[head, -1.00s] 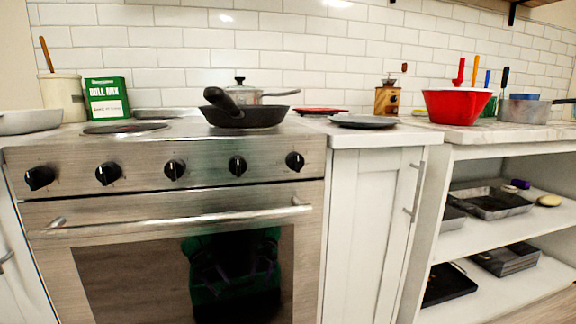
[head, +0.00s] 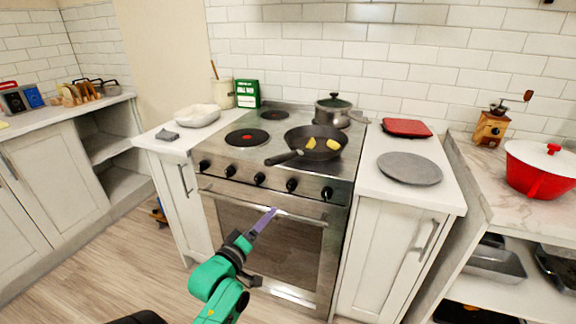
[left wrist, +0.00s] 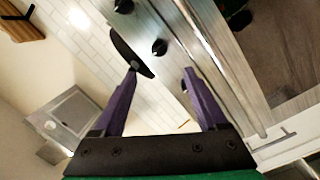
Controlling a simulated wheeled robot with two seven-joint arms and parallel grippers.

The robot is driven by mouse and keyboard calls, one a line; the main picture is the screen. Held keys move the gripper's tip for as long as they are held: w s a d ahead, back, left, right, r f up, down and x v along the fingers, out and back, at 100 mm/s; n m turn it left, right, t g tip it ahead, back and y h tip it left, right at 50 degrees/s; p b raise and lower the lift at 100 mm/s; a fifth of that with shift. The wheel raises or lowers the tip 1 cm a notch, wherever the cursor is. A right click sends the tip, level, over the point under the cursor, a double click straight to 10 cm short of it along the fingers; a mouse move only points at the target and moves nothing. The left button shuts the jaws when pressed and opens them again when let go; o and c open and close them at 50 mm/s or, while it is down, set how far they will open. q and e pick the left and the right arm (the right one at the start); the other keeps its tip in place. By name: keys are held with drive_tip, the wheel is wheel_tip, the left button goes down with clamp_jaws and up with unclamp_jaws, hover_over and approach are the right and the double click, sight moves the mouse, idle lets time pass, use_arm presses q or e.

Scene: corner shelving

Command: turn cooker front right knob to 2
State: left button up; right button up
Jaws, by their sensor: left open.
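The cooker (head: 230,205) has a steel front with a row of several black knobs. The rightmost knob (head: 326,193) is in plain view at the right end of the row; its setting is too small to read. My left gripper (head: 270,213), with purple fingers, is in front of the oven door, below and left of that knob and apart from it. In the left wrist view its fingers (left wrist: 160,78) are spread with nothing held, and a black knob (left wrist: 159,47) shows beyond them. My right gripper is not in view.
A black frying pan (head: 300,155) with yellow food sits on the front right of the cooktop, handle toward the front left. A lidded pot (head: 333,112) stands behind it. The oven handle (head: 260,208) runs below the knobs. The floor (head: 110,255) at left is mostly clear.

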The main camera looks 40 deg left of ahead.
sight(288, 188)
use_arm(q)
drive_tip(key=x, duration=1.4)
drive_tip(key=shift+w+a+r, duration=0.25)
drive_tip(key=shift+a, duration=0.1)
clamp_jaws()
